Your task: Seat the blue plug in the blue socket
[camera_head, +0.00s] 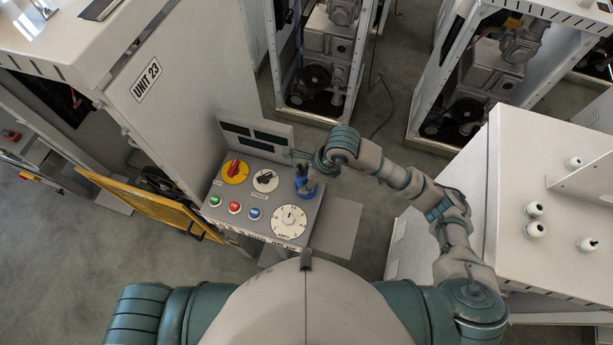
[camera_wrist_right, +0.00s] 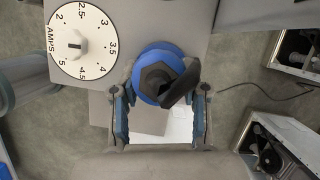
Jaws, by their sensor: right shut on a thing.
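The blue plug (camera_wrist_right: 146,59) shows in the right wrist view as a round blue body with a dark hexagonal centre and a black angled part over its lower right. In the head view, the blue plug (camera_head: 306,193) is a small blue shape at the panel's right side, above the white dial. My right gripper (camera_wrist_right: 161,108) is shut on the plug, a finger at either side. In the head view the right gripper (camera_head: 304,176) is small and partly merges with the plug. The blue socket cannot be made out separately; I cannot tell how deep the plug sits. My left gripper is out of view.
The grey control panel (camera_head: 240,203) carries a white AMPS dial (camera_head: 290,222), a red-and-yellow switch (camera_head: 235,171), a black knob (camera_head: 265,180) and several push buttons. A tall white cabinet (camera_head: 165,120) stands left. A white cabinet (camera_head: 535,170) stands right of my right arm.

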